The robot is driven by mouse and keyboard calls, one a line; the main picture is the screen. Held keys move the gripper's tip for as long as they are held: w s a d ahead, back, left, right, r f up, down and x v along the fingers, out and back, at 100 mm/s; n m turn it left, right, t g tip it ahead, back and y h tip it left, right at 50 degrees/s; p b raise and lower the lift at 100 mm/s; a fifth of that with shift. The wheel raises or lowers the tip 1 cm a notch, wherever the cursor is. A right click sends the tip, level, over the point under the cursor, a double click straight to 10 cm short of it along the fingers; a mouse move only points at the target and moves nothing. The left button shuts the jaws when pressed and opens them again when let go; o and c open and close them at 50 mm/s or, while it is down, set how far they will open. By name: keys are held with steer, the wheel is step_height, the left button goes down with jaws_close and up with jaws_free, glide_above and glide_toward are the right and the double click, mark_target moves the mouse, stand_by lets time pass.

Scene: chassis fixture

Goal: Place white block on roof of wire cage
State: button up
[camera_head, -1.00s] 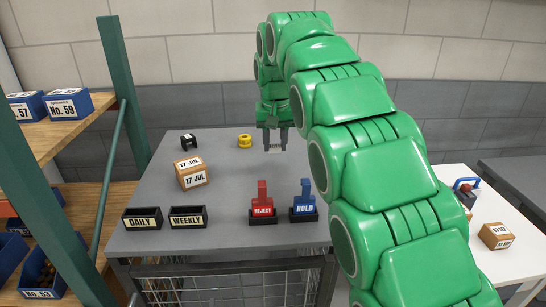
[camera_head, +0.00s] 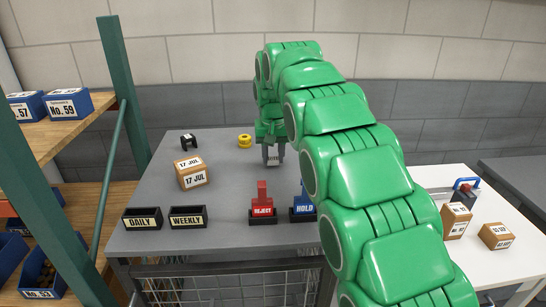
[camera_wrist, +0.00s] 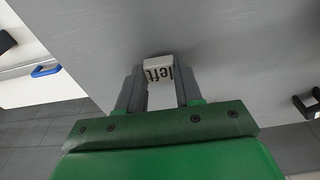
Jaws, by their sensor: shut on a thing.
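A small white block (camera_wrist: 158,69) with the black word "left" on it sits between the two grey fingers of my gripper (camera_wrist: 159,82) in the wrist view. In the head view my gripper (camera_head: 273,160) points down over the back middle of the grey table (camera_head: 225,215), shut on the block (camera_head: 273,161). I cannot tell how far the block is above the tabletop. A wire cage (camera_head: 285,288) with thin mesh shows below the table's front edge. My arm hides its right part, and its lower part is out of frame.
REJECT (camera_head: 262,208) and HOLD (camera_head: 302,208) stamps stand near the table's front. DAILY (camera_head: 142,218) and WEEKLY (camera_head: 188,217) trays are at left, below a 17 JUL box (camera_head: 190,173). A yellow ring (camera_head: 245,141) and black bracket (camera_head: 189,142) are behind. A shelf post (camera_head: 122,85) rises left.

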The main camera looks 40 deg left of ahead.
mark_target(273, 161)
steer(key=shift+f, duration=0.4)
steer(key=shift+f, duration=0.1)
steer(key=o, duration=1)
steer(key=r, duration=0.6)
steer(key=shift+s+d+r, duration=0.25)
steer(key=shift+s+r, duration=0.05)
steer(key=shift+r, duration=0.05)
steer(key=shift+s+d+r, duration=0.1)
steer(key=shift+d+r, duration=0.05)
steer(key=shift+r, duration=0.35)
